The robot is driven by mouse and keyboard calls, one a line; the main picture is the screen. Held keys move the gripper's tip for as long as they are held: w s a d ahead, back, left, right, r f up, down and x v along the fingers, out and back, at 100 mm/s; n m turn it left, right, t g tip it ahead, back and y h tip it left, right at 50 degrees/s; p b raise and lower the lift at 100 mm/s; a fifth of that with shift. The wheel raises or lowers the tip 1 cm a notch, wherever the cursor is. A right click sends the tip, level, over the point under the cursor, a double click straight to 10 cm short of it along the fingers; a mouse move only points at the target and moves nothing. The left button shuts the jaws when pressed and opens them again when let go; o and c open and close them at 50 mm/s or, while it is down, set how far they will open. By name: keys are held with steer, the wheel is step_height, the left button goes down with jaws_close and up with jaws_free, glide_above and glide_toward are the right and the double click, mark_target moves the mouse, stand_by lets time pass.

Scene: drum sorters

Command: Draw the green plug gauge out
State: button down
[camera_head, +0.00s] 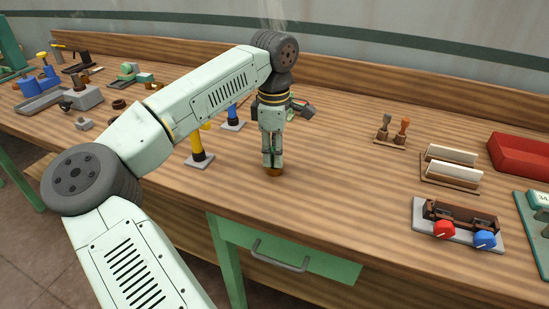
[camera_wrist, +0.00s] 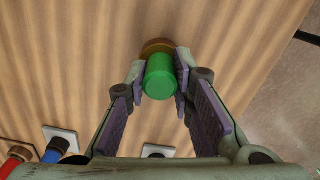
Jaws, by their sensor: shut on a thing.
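The green plug gauge (camera_wrist: 160,77) is between my fingertips in the wrist view. It is a green cylinder, and a brown round base (camera_wrist: 157,46) shows at its far end. My gripper (camera_wrist: 160,80) is shut on the green plug gauge, with a finger on each side. In the head view my gripper (camera_head: 272,160) points straight down near the bench's front edge. The brown base (camera_head: 273,171) shows just below the fingertips there, and the fingers largely hide the gauge. I cannot tell how deep the gauge sits in the base.
A yellow-handled piece (camera_head: 201,146) and a blue-handled piece (camera_head: 232,116) stand on small plates left of my gripper. Two stamp-like handles (camera_head: 393,132), white-topped blocks (camera_head: 452,165), a red tray (camera_head: 520,155) and a red-and-blue knob unit (camera_head: 458,222) are at right. Bare wood lies between.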

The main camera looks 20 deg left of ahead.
step_height(320, 180, up, 10)
steer(key=shift+r+b, duration=0.1)
steer(key=shift+b, duration=0.75)
